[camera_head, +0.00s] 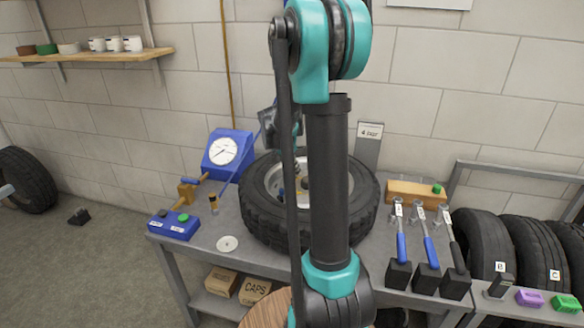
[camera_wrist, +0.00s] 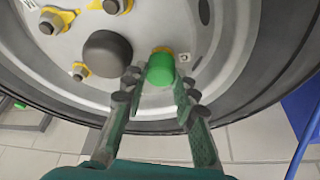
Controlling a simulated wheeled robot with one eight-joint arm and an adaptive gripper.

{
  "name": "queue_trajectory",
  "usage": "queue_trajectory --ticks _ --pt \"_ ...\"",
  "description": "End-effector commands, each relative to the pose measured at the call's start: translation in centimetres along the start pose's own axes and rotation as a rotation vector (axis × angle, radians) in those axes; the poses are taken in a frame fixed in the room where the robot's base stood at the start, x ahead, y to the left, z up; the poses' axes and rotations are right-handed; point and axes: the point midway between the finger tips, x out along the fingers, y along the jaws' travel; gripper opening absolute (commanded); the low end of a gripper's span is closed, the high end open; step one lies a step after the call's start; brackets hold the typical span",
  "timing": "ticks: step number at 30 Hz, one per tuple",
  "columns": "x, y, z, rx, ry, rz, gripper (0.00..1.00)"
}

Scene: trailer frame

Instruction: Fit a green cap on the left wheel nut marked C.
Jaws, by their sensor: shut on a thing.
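A green cap (camera_wrist: 160,70) sits between the fingertips of my gripper (camera_wrist: 160,84) in the wrist view, and the gripper is shut on it. The cap's far end meets a yellow piece on the pale wheel rim (camera_wrist: 215,45); I cannot tell whether it is seated on a nut. Bare metal nuts with yellow pieces, such as this nut (camera_wrist: 80,70), show to the left. A dark round hub (camera_wrist: 107,53) stands beside the cap. No letter C is readable on the rim. In the head view the wheel's tyre (camera_head: 262,220) lies on the bench, its middle mostly hidden by my arm.
A blue gauge box (camera_head: 228,152) and a blue button box (camera_head: 174,223) stand left of the tyre. A wooden block (camera_head: 410,192) and blue- and black-handled tools (camera_head: 430,252) are at the right. Spare tyres, this one marked C (camera_head: 533,250), stand beyond.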

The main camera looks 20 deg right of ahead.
Motion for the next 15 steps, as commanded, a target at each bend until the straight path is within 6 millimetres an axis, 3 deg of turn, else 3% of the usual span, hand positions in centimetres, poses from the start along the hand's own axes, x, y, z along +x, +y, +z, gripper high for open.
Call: queue_trajectory --ticks 15 --pt "0.81 -0.01 0.33 0.0 0.0 0.0 0.17"
